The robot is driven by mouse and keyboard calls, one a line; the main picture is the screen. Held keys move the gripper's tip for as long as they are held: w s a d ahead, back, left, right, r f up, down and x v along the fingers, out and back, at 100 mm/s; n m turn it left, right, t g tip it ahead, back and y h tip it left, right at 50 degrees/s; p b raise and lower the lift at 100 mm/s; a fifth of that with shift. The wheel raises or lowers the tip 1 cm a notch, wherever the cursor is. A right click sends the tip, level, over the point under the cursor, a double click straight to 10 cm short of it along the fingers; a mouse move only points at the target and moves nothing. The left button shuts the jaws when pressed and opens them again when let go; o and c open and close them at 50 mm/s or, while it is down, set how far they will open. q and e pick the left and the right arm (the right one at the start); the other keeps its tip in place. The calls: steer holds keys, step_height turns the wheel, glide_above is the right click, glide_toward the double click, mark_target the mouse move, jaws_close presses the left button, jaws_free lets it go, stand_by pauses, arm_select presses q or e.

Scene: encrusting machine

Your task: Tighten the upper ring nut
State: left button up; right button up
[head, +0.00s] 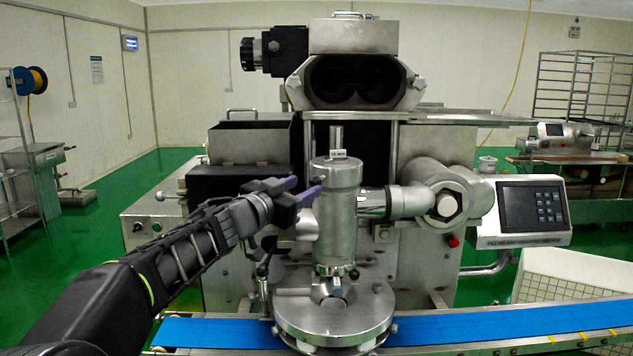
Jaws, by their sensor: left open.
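The steel encrusting machine (427,255) stands in the middle, with an upright steel cylinder (337,215) at its front. My left gripper (308,188) is at the upper left side of this cylinder, its purple-tipped fingers pointing right. It is open, and I see nothing between the fingers. I cannot tell whether the fingers touch the cylinder. I cannot clearly pick out the upper ring nut; the gripper hides part of the cylinder's left side. A large hexagonal nut (447,206) shows on the round housing to the right. My right gripper is not in view.
A blue conveyor belt (470,329) runs across the front, under the round steel head (333,313). A control panel (533,207) stands at the right. A horizontal pipe (405,202) joins the cylinder from the right. The green floor at the left is mostly clear.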

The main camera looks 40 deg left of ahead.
mark_target(312, 183)
arm_select(q)
steer(key=w, duration=0.6)
steer(key=shift+w+a, duration=0.2)
steer(key=shift+a, duration=0.1)
jaws_close()
stand_by(1.1)
